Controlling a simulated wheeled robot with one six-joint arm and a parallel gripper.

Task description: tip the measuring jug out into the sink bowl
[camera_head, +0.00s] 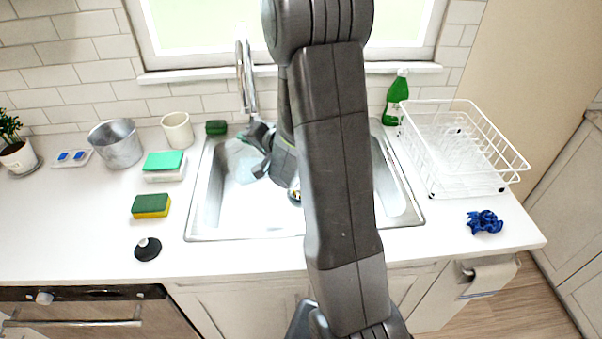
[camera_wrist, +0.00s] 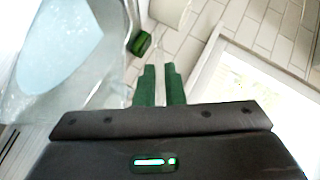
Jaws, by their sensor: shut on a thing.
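The measuring jug (camera_head: 240,160) is clear and shows over the back left part of the sink bowl (camera_head: 235,212), partly hidden by my gripper (camera_head: 262,152). In the wrist view the jug (camera_wrist: 108,45) fills the left side, close to the camera, with a pale blue area inside it. My gripper, with green fingers, also shows there (camera_wrist: 160,88); it is shut on the jug at its side. The wall tiles run slanted in the wrist view, so my wrist is rolled. I cannot tell the jug's exact tilt. My arm hides the middle of the sink.
The tap (camera_head: 245,75) stands behind the sink, close to my gripper. A small green sponge (camera_head: 216,127) lies at the sink's back left. A cup (camera_head: 177,130) and metal bucket (camera_head: 116,144) stand left; a green bottle (camera_head: 396,98) and dish rack (camera_head: 455,150) stand right.

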